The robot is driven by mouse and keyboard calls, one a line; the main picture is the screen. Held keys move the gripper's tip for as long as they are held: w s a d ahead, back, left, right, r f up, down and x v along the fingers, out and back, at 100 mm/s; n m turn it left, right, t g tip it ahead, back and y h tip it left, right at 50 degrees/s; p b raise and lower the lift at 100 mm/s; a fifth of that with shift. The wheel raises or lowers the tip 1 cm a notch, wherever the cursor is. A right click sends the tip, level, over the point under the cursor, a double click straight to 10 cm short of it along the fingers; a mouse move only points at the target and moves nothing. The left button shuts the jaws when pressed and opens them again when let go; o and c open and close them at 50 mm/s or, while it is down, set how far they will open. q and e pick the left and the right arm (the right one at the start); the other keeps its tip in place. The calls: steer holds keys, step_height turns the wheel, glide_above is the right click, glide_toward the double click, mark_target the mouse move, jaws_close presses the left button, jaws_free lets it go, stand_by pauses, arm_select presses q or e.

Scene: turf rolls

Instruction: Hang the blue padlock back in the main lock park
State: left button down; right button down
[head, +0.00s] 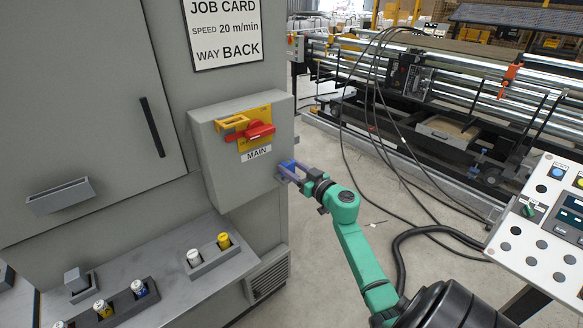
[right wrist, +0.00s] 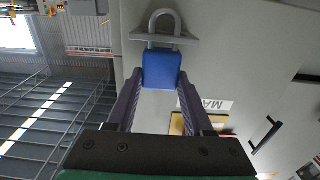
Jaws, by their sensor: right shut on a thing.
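The blue padlock (right wrist: 162,70) has a grey shackle and sits between the fingertips of my right gripper (right wrist: 160,82), which is shut on its body. In the head view the padlock (head: 287,166) and right gripper (head: 291,172) are at the lower right edge of the grey MAIN box (head: 222,178). In the right wrist view the shackle overlaps a grey bracket (right wrist: 189,40) on the box; I cannot tell whether it passes through it. The box carries a red rotary handle (head: 254,133) on a yellow plate and a MAIN label. My left gripper is not in view.
A grey ledge (head: 170,290) below the box holds small white, yellow and blue-marked items in holders. A job card (head: 222,30) hangs above. Black cables (head: 372,110) hang to the right, and a button panel (head: 545,220) stands at the right. Floor between is open.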

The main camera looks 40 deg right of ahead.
steer(key=shift+f+b, duration=0.3)
steer(key=shift+f, duration=0.25)
steer(key=shift+c, duration=1)
jaws_free()
steer(key=shift+s, duration=0.1)
steer(key=s, duration=1.4)
steer(key=shift+s+a+b, duration=0.15)
steer(key=shift+s+b, duration=0.05)
steer(key=shift+b, duration=0.25)
